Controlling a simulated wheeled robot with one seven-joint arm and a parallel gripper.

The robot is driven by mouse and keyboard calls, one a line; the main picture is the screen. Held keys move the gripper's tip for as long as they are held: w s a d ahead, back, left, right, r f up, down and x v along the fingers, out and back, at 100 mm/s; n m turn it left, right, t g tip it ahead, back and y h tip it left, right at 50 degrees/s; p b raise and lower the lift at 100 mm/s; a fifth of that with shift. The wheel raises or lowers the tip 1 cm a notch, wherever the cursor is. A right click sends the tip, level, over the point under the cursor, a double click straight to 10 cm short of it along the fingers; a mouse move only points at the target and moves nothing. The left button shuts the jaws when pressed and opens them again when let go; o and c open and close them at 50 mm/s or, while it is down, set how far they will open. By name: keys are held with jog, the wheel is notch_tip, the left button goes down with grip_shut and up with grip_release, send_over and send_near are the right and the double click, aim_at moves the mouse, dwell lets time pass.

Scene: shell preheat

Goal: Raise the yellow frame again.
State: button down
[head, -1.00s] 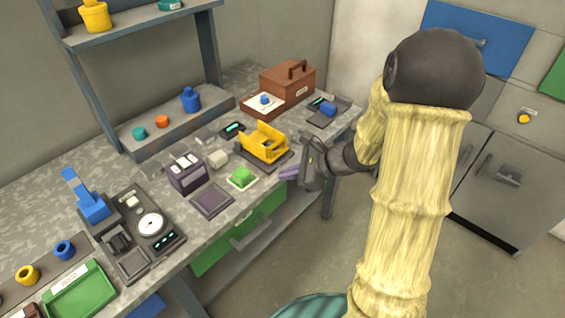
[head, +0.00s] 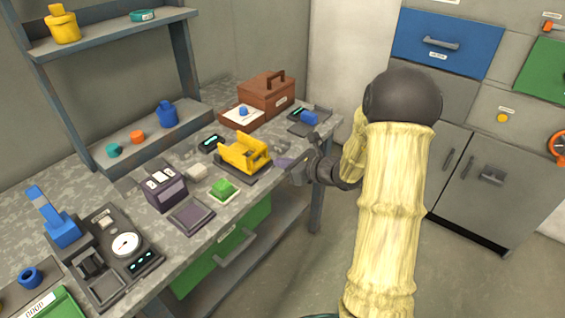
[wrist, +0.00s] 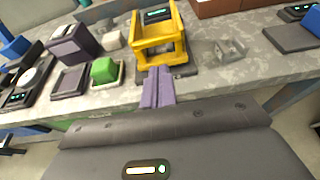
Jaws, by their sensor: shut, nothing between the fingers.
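The yellow frame (head: 243,155) sits on a dark base (head: 240,178) near the front edge of the bench. In the wrist view the yellow frame (wrist: 161,52) is straight ahead, with open sides and a bar across its front. My gripper (head: 283,162) is just right of the frame in the head view, at the bench's front edge. Its purple fingers (wrist: 158,88) are together and empty, pointing at the frame's lower front. I cannot tell whether the fingertips touch the frame or its base.
A green block (head: 223,189) on a pale tray and a dark purple box (head: 164,190) stand left of the frame. A small grey bracket (wrist: 231,50) is to its right in the wrist view. A brown toolbox (head: 267,94) stands farther back.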

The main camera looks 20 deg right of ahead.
jog(key=x, duration=0.7)
jog(key=shift+w+a+f, duration=0.15)
jog(key=shift+w+a, duration=0.1)
jog(key=shift+w, duration=0.05)
jog(key=shift+p, duration=0.35)
